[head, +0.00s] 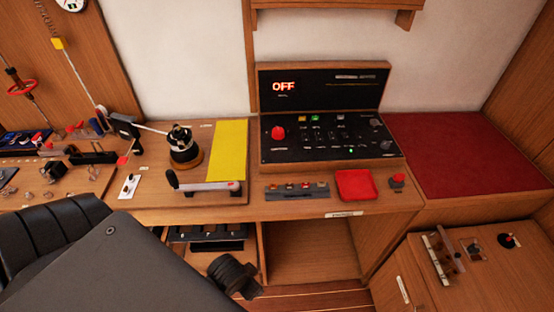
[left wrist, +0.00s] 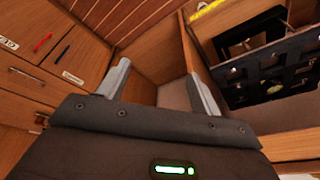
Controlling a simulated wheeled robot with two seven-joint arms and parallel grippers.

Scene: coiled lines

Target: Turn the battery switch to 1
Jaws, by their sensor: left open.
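A red knob (head: 278,132) stands at the left of a black control panel (head: 330,137) on the desk; it looks like the battery switch. A display (head: 283,86) above it glows "OFF" in red. Where the knob's pointer stands is too small to read. My left arm fills the lower left of the head view, in front of and below the desk, well short of the knob; its fingers cannot be made out there. In the left wrist view my left gripper (left wrist: 162,88) is open, its two fingers apart with nothing between them. My right gripper is not in view.
A black and silver winch (head: 181,147), a handle (head: 205,186), a yellow cloth (head: 228,150), a red tray (head: 358,185) and another red knob (head: 397,181) are on the desk. Open shelving lies below its edge. A red cushion (head: 440,150) is at the right.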

